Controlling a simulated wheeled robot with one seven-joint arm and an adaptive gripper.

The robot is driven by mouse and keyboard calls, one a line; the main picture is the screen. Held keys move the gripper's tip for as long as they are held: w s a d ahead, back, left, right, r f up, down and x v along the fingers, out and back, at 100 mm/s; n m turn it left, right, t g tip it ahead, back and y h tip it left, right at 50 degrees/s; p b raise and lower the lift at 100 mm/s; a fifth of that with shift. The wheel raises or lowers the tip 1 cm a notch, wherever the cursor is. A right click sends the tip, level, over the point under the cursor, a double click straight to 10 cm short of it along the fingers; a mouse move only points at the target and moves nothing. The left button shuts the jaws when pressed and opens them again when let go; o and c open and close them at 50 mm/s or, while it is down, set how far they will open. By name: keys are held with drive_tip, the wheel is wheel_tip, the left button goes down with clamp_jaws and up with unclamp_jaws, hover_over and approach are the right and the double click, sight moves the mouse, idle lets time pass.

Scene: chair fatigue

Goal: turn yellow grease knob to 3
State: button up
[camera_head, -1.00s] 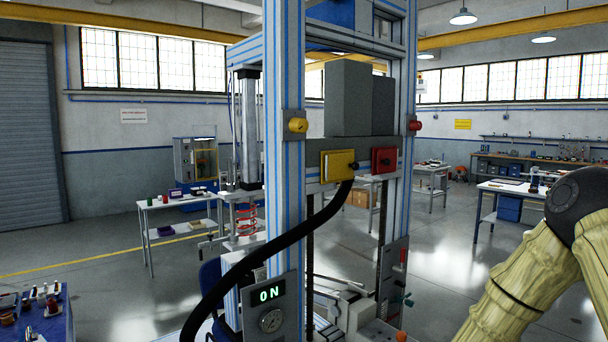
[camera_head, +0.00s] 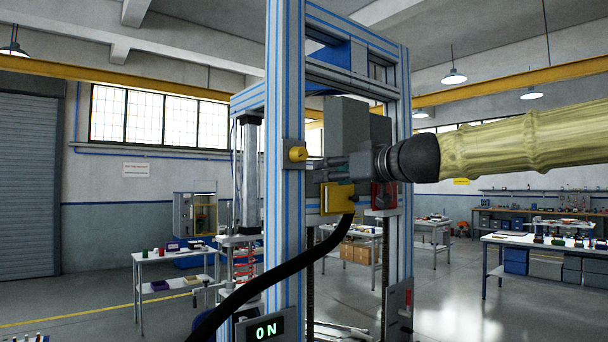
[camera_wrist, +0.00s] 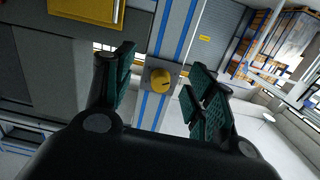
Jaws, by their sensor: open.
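The yellow knob (camera_head: 298,154) sits on a grey plate on the near blue-striped post of the frame. In the wrist view the yellow knob (camera_wrist: 160,79) shows a small dark mark, and any numbers around it are too small to read. My gripper (camera_head: 318,171) reaches in from the right, its fingers pointing left toward the post. In the wrist view my gripper (camera_wrist: 161,66) is open, with one green-padded finger on each side of the knob. The fingers look apart from the knob, with nothing held.
A grey block (camera_head: 346,125) stands behind the gripper. An ON display (camera_head: 266,333) is lower on the frame.

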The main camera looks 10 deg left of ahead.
approach(303, 154)
drive_tip(key=shift+n+y, duration=0.4)
drive_tip(key=shift+w+d+f+p+x, duration=0.1)
drive_tip(key=shift+p+x, duration=0.3)
drive_tip(key=shift+x, duration=1.25)
drive_tip(key=shift+w+d+f+p+x, duration=0.1)
drive_tip(key=shift+p+x, duration=0.35)
drive_tip(key=shift+x, duration=1.25)
drive_tip(key=shift+f+p+x, duration=0.1)
drive_tip(key=shift+p+x, duration=0.3)
drive_tip(key=shift+x, duration=1.25)
drive_tip(key=shift+r, duration=0.1)
drive_tip(key=shift+c, duration=0.3)
drive_tip(key=c, duration=1)
